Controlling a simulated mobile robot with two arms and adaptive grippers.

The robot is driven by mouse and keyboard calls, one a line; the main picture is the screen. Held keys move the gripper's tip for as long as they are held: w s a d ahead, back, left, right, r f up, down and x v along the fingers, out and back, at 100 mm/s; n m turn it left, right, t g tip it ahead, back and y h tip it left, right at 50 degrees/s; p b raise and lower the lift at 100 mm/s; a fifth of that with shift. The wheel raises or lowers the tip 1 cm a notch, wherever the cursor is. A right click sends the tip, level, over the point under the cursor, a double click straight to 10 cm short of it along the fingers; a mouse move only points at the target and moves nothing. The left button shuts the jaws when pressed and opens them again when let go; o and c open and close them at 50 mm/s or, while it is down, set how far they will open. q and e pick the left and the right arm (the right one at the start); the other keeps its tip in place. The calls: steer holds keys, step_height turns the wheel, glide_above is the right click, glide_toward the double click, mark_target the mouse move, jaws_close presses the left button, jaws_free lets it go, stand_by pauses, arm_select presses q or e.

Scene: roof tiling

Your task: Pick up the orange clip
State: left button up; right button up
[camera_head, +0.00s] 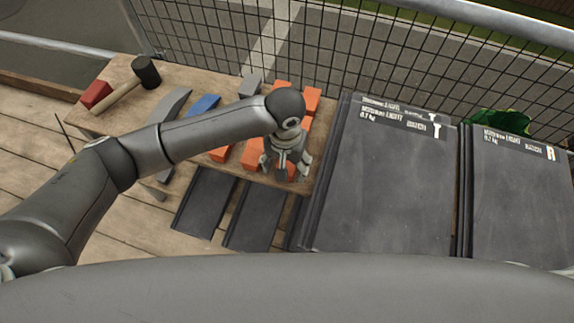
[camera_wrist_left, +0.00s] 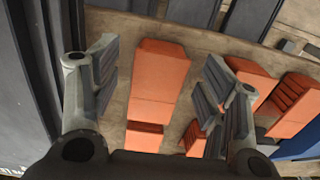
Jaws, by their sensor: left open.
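Several orange clips lie on the wooden bench (camera_head: 125,118); one shows behind my gripper (camera_head: 311,99) and another to its left (camera_head: 221,154). In the left wrist view one long orange clip (camera_wrist_left: 160,80) lies between my finger pads, apart from both as far as I can tell. My left gripper (camera_head: 287,166) points down over the clips, open and empty; it also shows in the left wrist view (camera_wrist_left: 162,76). More orange clips (camera_wrist_left: 298,105) lie at the right there, one partly hidden by the right finger. My right gripper is in neither view.
A black-headed mallet (camera_head: 146,72), a red block (camera_head: 95,94), grey pieces and a blue piece (camera_head: 204,104) share the bench. Dark tiles (camera_head: 204,200) lie at its front edge. Large labelled tile stacks (camera_head: 385,190) stand right of it. A wire mesh fence (camera_head: 340,50) runs behind.

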arm_select(q)
step_height(320, 180, down, 2)
steer(key=shift+f, duration=0.1)
steer(key=c, duration=1.1)
steer(key=shift+r, duration=0.2)
steer(key=shift+r, duration=0.6)
steer(key=s+a+r, duration=0.1)
steer(key=s+r, duration=0.3)
steer(key=s+a+r, duration=0.2)
steer(key=s+r, duration=0.1)
steer(key=s, duration=0.2)
steer(key=s+a+r, duration=0.1)
steer(key=s+r, duration=0.3)
steer(key=shift+s+a+r+p, duration=0.2)
steer(key=shift+r+p, duration=0.1)
steer(key=shift+p, duration=0.1)
